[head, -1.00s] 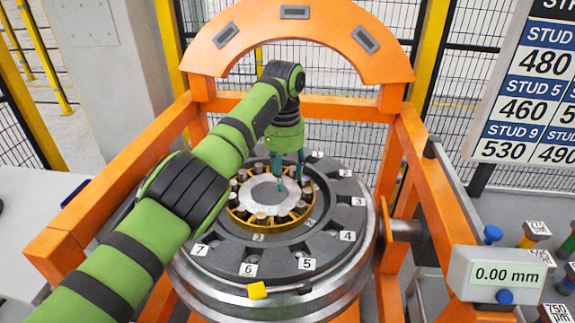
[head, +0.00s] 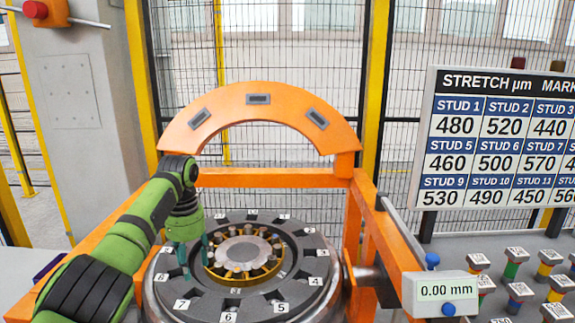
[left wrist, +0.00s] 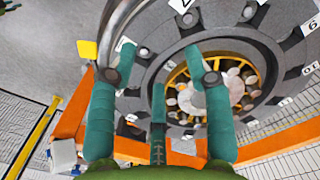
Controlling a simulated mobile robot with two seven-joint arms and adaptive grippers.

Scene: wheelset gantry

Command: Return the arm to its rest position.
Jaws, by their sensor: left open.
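My left arm (head: 150,215) is green with black bands and comes in from the left in the head view. Its left gripper (head: 194,262) points down over the left side of the dark numbered ring of the wheelset (head: 290,290), near label 7. In the left wrist view the teal fingers of the gripper (left wrist: 160,70) are spread apart with nothing between them. The wheelset's hub with its yellow ring (left wrist: 250,75) lies beyond the fingers there. I cannot tell whether the fingertips touch the ring. My right gripper is not in view.
An orange gantry frame (head: 262,100) arches behind the wheelset, with side beams left and right. A gauge reading 0.00 mm (head: 447,290) stands at right. Several colour-banded studs (head: 515,262) stand on the right table. A stretch board (head: 500,140) hangs behind them. A yellow tag (left wrist: 87,50) shows at the wheelset's edge.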

